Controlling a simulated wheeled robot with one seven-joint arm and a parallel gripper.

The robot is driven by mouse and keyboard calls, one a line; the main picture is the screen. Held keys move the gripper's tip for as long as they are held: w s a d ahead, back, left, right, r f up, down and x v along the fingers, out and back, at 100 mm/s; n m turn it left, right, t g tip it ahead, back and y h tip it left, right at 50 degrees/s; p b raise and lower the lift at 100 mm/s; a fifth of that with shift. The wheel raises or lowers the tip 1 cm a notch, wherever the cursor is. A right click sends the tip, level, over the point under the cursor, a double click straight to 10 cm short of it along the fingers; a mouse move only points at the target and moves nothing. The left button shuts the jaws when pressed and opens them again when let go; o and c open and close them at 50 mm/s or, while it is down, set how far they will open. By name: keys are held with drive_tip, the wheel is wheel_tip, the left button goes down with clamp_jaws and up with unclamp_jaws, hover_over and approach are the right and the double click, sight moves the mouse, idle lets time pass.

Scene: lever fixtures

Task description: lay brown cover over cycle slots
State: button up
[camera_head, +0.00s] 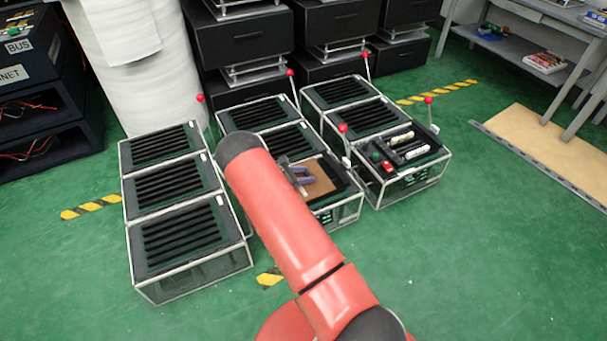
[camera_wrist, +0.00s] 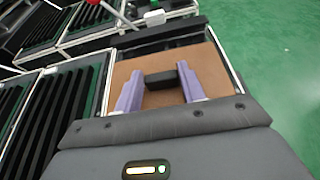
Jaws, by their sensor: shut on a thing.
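The brown cover (camera_head: 322,174) is a flat panel in the top of the front box of the middle row. In the wrist view the brown cover (camera_wrist: 215,75) lies within the box frame and carries a black block handle (camera_wrist: 163,82). My gripper (camera_wrist: 160,74) has two purple fingers, one on each side of that handle, and is shut on it. In the head view my gripper (camera_head: 299,178) is partly hidden behind my red arm. The cycle slots are not labelled in view, and whether the cover rests on them or hovers just above I cannot tell.
Black slatted boxes (camera_head: 180,190) stand in three rows. Red-knobbed levers (camera_head: 342,128) rise beside several of them. The front right box (camera_head: 418,167) is open, with red and white parts inside.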

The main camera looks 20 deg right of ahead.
drive_tip(key=shift+f, duration=0.25)
drive_tip(key=o, duration=1.1)
drive_tip(key=v, duration=0.8)
drive_tip(key=s+a+r+m+y+p, duration=0.1)
drive_tip(key=s+r+m+y, duration=0.4)
drive_tip(key=r, duration=0.8)
drive_tip(key=s+r+m+y+p, duration=0.2)
drive_tip(key=s+r+m, duration=0.4)
drive_tip(key=r, duration=0.8)
drive_tip(key=s+a+r+m+t+y, duration=0.1)
drive_tip(key=s+r, duration=0.3)
drive_tip(key=s, duration=0.4)
drive_tip(key=s+a+r+m+t+y+p, duration=0.1)
drive_tip(key=s+a+r+m+t+y, duration=0.1)
drive_tip(key=s, duration=0.6)
drive_tip(key=s+a+r+m+t+y+p, duration=0.1)
drive_tip(key=s+a+r+m+t+y, duration=0.1)
drive_tip(key=s+r, duration=0.5)
drive_tip(key=shift+s+a+r+m+y, duration=0.1)
drive_tip(key=shift+s+a+m+y, duration=0.15)
drive_tip(key=shift+a+m, duration=0.2)
drive_tip(key=shift+s+a+m+y, duration=0.1)
drive_tip(key=shift+a+m+y, duration=0.25)
drive_tip(key=shift+a, duration=0.15)
drive_tip(key=shift+s+a+r+m+y, duration=0.1)
drive_tip(key=shift+s+a+m+y, duration=0.1)
drive_tip(key=shift+a+m, duration=0.25)
